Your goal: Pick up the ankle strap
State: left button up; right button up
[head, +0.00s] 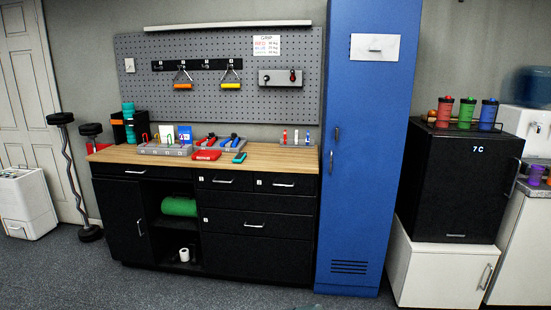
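I cannot make out an ankle strap for certain from this distance. The wooden-topped workbench (270,162) stands against the wall and bears several small things. A red flat item (206,155) and a small teal item (239,158) lie near its front edge. Red-and-blue handled items (233,140) lie behind them. Two handles, one orange (182,86) and one yellow (231,86), hang from hooks on the pegboard (250,110). Neither of my grippers shows.
A tall blue locker (365,150) stands right of the bench. A black fridge (455,185) on a white cabinet (437,270) is farther right, with shaker bottles (466,112) on top. A green roll (180,206) lies in the bench's open shelf. The floor (150,285) in front is clear.

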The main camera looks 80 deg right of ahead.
aim_at(240, 157)
jog(key=z, duration=2.45)
jog(key=i+l, duration=0.2)
jog(key=i, duration=0.3)
